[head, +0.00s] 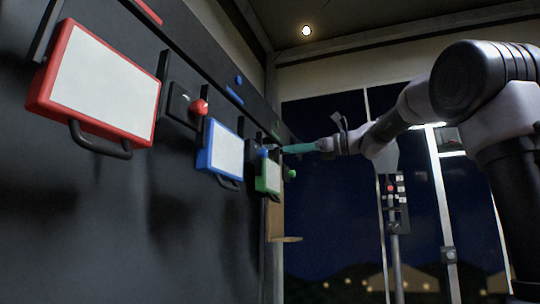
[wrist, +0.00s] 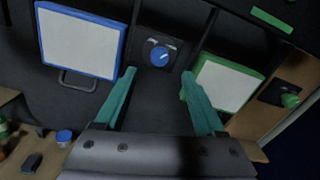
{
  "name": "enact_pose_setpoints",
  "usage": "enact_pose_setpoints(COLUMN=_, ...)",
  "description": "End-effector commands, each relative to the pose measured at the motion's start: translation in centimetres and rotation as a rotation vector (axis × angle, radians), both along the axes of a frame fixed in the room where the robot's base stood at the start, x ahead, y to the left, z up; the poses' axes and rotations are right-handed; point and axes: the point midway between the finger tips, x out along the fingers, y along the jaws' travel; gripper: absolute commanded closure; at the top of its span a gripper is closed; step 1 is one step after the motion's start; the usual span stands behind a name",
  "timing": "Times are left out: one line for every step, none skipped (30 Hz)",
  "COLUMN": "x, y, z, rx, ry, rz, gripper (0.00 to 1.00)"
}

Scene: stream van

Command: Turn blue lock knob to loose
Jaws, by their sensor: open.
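The blue lock knob (wrist: 159,55) sits on a dark plate on the wall, between the blue-framed panel (wrist: 78,42) and the green-framed panel (wrist: 222,84) in the wrist view. A pale mark shows on its face. In the head view the knob (head: 263,153) is small, right of the blue panel (head: 220,150). My gripper (wrist: 158,73) is open and empty, with teal fingers pointing at the wall. The knob lies beyond the gap between the fingertips, apart from them as far as I can tell. In the head view my gripper (head: 283,150) comes in from the right near the knob.
A red-framed panel (head: 97,84) and a red knob (head: 198,107) are further left on the wall. A green knob (wrist: 290,100) is right of the green panel. Blue-capped jar (wrist: 64,137) and other small items stand on a surface at lower left.

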Motion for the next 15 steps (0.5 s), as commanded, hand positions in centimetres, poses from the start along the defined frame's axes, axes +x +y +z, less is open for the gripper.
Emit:
enact_pose_setpoints(x=0.3, y=1.0, z=-0.1, rx=0.0, ry=0.001, rz=0.004, gripper=0.29)
enact_pose_setpoints(x=0.5, y=1.5, z=-0.1, rx=-0.001, ry=0.0, rz=0.004, gripper=0.29)
enact_pose_setpoints(x=0.8, y=2.2, z=-0.1, rx=-0.001, ry=-0.001, rz=0.003, gripper=0.29)
enact_pose_setpoints(x=1.0, y=2.8, z=0.0, rx=-0.001, ry=0.0, rz=0.003, gripper=0.29)
enact_pose_setpoints(x=1.2, y=3.4, z=-0.1, rx=0.0, ry=0.001, rz=0.003, gripper=0.29)
enact_pose_setpoints(x=1.5, y=4.1, z=-0.1, rx=-0.001, ry=0.0, rz=0.003, gripper=0.29)
enact_pose_setpoints(x=1.6, y=4.6, z=-0.1, rx=-0.001, ry=0.0, rz=0.004, gripper=0.29)
enact_pose_setpoints(x=1.8, y=5.1, z=-0.1, rx=-0.002, ry=0.0, rz=0.003, gripper=0.29)
enact_pose_setpoints(x=2.1, y=5.7, z=-0.1, rx=-0.001, ry=0.0, rz=0.002, gripper=0.29)
enact_pose_setpoints(x=2.2, y=6.1, z=-0.1, rx=-0.002, ry=0.0, rz=0.002, gripper=0.29)
enact_pose_setpoints(x=2.4, y=6.5, z=-0.1, rx=-0.003, ry=0.0, rz=0.002, gripper=0.29)
enact_pose_setpoints(x=2.5, y=7.0, z=-0.1, rx=-0.003, ry=0.0, rz=0.002, gripper=0.29)
enact_pose_setpoints(x=2.6, y=7.3, z=-0.1, rx=-0.003, ry=0.0, rz=0.002, gripper=0.29)
enact_pose_setpoints(x=2.7, y=7.6, z=-0.1, rx=-0.002, ry=0.0, rz=0.001, gripper=0.29)
enact_pose_setpoints(x=2.8, y=7.8, z=-0.1, rx=-0.003, ry=0.0, rz=-0.001, gripper=0.29)
